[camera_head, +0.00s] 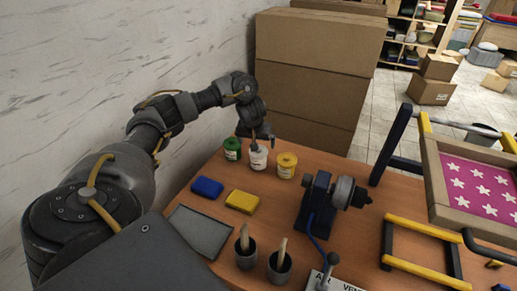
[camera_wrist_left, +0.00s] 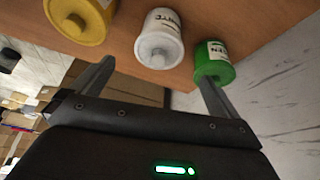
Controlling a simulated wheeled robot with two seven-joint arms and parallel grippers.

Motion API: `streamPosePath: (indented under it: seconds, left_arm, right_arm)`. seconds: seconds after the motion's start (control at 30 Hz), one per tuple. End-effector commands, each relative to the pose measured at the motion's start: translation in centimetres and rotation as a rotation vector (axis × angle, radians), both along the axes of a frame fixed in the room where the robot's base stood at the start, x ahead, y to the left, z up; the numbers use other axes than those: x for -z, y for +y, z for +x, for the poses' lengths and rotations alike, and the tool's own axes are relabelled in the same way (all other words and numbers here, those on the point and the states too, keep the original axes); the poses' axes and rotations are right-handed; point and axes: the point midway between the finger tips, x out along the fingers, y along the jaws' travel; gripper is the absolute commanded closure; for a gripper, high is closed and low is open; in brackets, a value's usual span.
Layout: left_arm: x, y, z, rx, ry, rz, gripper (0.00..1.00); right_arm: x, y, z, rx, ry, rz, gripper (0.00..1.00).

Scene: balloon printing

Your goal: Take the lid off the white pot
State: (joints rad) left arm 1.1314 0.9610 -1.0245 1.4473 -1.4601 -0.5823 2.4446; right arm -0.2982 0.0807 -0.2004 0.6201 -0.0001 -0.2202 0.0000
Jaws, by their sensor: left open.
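The white pot (camera_head: 258,160) stands on the wooden table between a green pot (camera_head: 232,148) and a yellow pot (camera_head: 286,164). In the left wrist view the white pot (camera_wrist_left: 162,24) shows its label, and its white lid with a round knob (camera_wrist_left: 158,57) is on it. My left gripper (camera_head: 256,140) is above the white pot in the head view, partly hiding its top. In the left wrist view its two fingers (camera_wrist_left: 152,85) are spread wide and empty, pointing toward the pots, with the white lid between them and apart from both. My right gripper is in neither view.
A blue sponge (camera_head: 207,187) and a yellow sponge (camera_head: 242,201) lie in front of the pots. A dark machine (camera_head: 318,200) stands right. Nearer are a grey tray (camera_head: 205,230) and two dark cups (camera_head: 246,252). Cardboard boxes (camera_head: 315,75) rise behind the table.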

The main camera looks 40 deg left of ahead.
Motion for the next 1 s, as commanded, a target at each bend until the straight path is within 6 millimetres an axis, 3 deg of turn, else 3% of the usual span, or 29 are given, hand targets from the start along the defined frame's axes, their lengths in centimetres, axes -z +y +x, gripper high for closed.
streamPosePath:
  seconds: [0.27,0.37,0.7,1.0]
  left_arm:
    - [3.5,0.4,1.2,-0.003,0.001,-0.004,0.00]
    - [4.3,0.7,1.6,-0.002,0.003,-0.001,0.00]
    - [4.7,0.9,1.9,0.000,0.000,0.000,0.00]
    - [4.7,0.9,1.9,0.000,0.000,0.000,0.39]
  right_arm:
    - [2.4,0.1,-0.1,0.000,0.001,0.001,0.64]
    - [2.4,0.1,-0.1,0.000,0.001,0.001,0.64]
    - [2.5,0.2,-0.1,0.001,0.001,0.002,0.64]
    - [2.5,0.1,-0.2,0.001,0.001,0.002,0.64]
